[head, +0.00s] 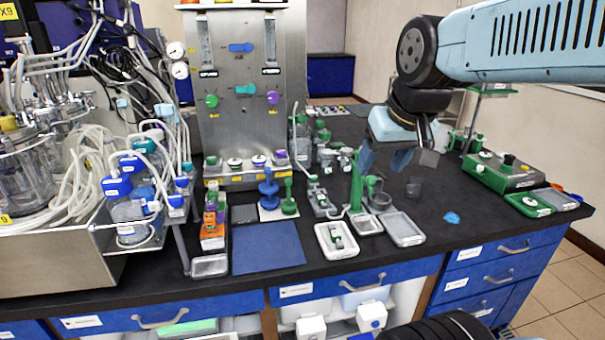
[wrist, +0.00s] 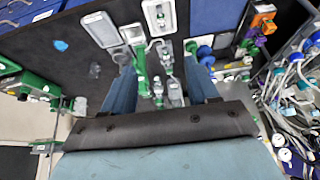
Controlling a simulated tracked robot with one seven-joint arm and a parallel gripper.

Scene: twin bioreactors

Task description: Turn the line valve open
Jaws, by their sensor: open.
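A steel panel (head: 240,130) stands at the back of the bench. I cannot tell from the labels which is the line valve. My gripper (head: 400,158) is open and empty, above the bench to the right of the panel and well apart from it. In the wrist view, the gripper (wrist: 160,85) points down at the bench, with a green post (wrist: 139,60) showing between its fingers. The panel handles are not clearly seen there.
A clear cup (head: 414,187) is nearby. Bottles and tubing (head: 130,200) crowd the left. A blue mat (head: 268,247) lies bare in front of the panel.

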